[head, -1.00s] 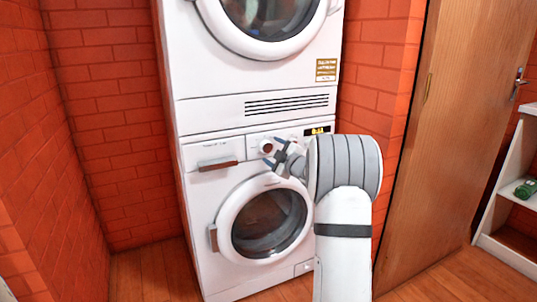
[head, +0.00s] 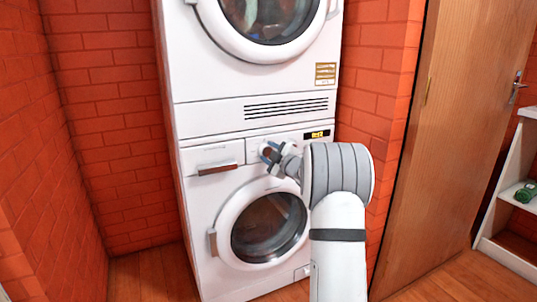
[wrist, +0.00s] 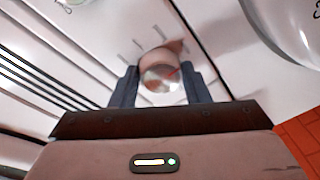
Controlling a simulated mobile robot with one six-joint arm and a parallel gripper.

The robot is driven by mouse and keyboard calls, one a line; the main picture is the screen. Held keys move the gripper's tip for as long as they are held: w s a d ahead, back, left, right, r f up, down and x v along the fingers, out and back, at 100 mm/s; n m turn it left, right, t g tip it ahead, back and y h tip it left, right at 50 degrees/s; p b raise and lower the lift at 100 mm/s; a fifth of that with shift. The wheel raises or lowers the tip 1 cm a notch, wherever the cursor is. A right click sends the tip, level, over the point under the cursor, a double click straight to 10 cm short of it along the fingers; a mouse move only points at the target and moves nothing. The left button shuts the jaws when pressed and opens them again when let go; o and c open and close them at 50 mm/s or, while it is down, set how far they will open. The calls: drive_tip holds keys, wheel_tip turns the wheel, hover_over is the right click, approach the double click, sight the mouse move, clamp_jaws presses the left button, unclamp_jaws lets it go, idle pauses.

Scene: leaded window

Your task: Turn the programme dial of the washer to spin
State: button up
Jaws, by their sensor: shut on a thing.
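The washer (head: 224,232) is the lower white machine of a stack, with a round glass door. Its programme dial (wrist: 160,78) is a round knob with a shiny face and a copper-toned side, and tick marks stand around it on the panel. My gripper (head: 271,152) is at the washer's control panel. In the wrist view my gripper (wrist: 160,88) has one dark finger on each side of the dial, shut on it. In the head view the fingers mostly hide the dial. I cannot read any programme labels.
A lit display (head: 317,134) is right of the dial, and a drawer with a brown handle (head: 217,169) is to its left. A dryer (head: 200,70) is stacked above. Brick walls stand on both sides, with a wooden door (head: 455,150) at right.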

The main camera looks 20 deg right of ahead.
drive_tip(key=shift+a, duration=0.3)
drive_tip(key=shift+c, duration=0.4)
drive_tip(key=shift+d, duration=0.2)
